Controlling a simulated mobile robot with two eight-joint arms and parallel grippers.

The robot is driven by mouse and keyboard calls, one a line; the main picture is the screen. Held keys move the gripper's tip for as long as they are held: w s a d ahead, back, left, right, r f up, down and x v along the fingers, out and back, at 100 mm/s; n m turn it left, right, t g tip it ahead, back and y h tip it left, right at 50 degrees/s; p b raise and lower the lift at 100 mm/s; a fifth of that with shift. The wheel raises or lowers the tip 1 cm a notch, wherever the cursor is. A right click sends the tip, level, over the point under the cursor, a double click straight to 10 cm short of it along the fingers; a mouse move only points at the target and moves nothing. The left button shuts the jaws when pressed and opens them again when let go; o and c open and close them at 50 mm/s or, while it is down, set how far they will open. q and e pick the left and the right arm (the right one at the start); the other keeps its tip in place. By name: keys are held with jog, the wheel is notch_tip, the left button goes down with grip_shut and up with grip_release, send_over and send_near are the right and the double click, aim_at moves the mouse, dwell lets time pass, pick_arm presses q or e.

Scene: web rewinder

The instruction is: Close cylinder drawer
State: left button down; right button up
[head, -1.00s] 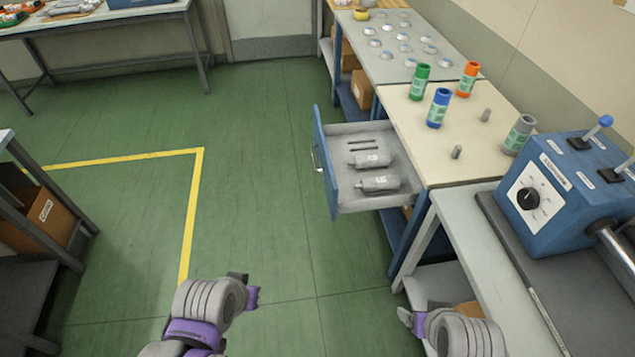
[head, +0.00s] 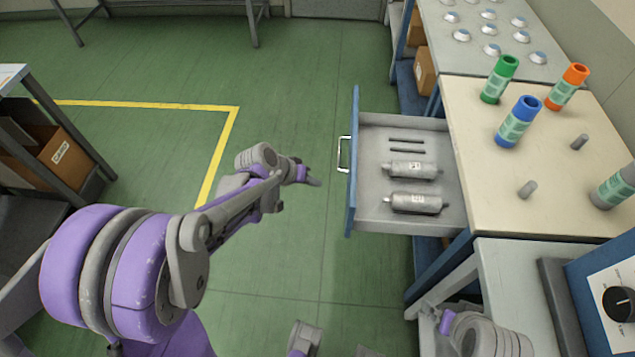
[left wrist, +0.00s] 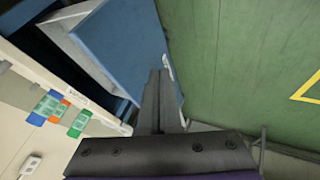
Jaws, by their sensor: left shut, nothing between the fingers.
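The cylinder drawer (head: 372,215) stands pulled out to the left from under the cream-topped bench in the head view. Its blue front (head: 353,165) carries a pale handle (head: 343,154). Two labelled grey cylinders (head: 412,170) (head: 415,203) lie inside, with two dark slots behind them. My left gripper (head: 314,182) is shut and empty, left of the drawer front and slightly below the handle, apart from it. In the left wrist view its closed fingers (left wrist: 158,98) overlap the blue front (left wrist: 122,42). My right gripper (head: 432,312) is low by the bench leg; its fingers are unclear.
On the cream bench top (head: 480,150) stand green (head: 498,80), blue (head: 517,122), orange (head: 567,87) and grey (head: 613,188) tubes, plus two small pegs. A blue machine (head: 605,290) is at lower right. Green floor (head: 300,100) left of the drawer is clear.

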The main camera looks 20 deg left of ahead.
pick_arm(q)
jog(key=w+d+f+b, duration=0.1)
jog(key=w+d+f, duration=0.3)
jog(key=d+f, duration=0.1)
jog(key=shift+w+d+f, duration=0.35)
jog(key=shift+d, duration=0.35)
jog(key=w+d, duration=0.2)
jog(key=d, duration=0.7)
jog(key=w+d+b, duration=0.1)
jog(key=w+d, duration=0.2)
jog(key=d, duration=0.7)
jog(key=w+d, duration=0.3)
jog(key=d, duration=0.6)
jog(key=shift+d, duration=0.25)
jog(key=shift+w+d, duration=0.25)
jog(key=shift+d, duration=0.35)
jog(key=shift+d+r, duration=0.1)
jog(key=shift+d, duration=0.1)
